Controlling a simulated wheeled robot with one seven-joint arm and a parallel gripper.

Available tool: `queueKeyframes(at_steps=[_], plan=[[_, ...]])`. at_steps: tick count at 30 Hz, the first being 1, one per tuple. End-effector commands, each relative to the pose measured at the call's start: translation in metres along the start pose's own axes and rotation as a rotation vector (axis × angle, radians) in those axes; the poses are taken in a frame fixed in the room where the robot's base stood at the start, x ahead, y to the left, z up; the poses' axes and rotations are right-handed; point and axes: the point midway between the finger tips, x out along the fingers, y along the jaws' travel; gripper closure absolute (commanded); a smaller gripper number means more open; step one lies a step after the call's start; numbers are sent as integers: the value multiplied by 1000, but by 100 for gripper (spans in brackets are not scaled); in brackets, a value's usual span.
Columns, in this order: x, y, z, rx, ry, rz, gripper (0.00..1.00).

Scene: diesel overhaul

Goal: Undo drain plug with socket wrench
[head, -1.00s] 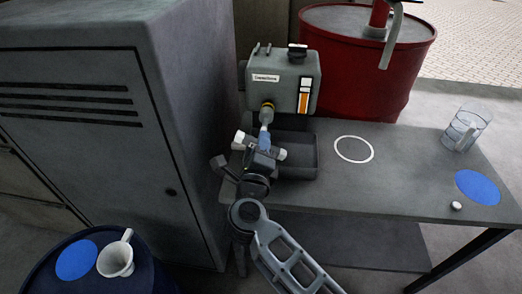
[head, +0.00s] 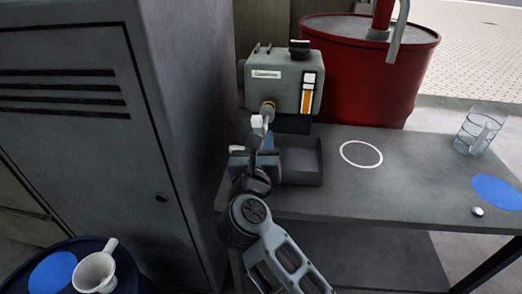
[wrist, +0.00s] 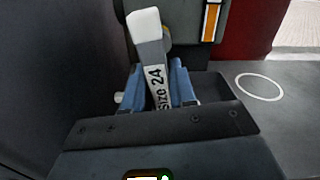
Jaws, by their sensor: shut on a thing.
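The grey housing (head: 283,82) stands at the back of the bench, with a yellow ring (head: 267,106) low on its front; the drain plug itself is not clear. My gripper (head: 254,152) is below and in front of that ring. It is shut on the socket wrench, a grey bar with a pale end block and the mark "Size 24" (wrist: 158,88), seen between the blue fingers in the wrist view. The wrench's pale end (head: 257,122) is just below the ring. Whether the socket sits on the plug cannot be told.
A dark open tray (head: 318,178) is on the bench (head: 405,190) right of my gripper. A white ring mark (head: 361,154), clear jug (head: 476,130), blue disc (head: 497,191) and small white piece (head: 478,211) lie farther right. A tall grey cabinet (head: 90,150) closely bounds the left; a red drum (head: 370,75) stands behind.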

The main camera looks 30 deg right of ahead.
Motion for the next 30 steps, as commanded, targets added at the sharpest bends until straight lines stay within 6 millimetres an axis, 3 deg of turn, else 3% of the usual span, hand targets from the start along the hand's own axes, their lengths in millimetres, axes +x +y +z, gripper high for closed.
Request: queueKeyframes(at_steps=[21,30], plan=[[0,1,-2,597,-4,1,100],[0,0,2,677,-3,1,100]])
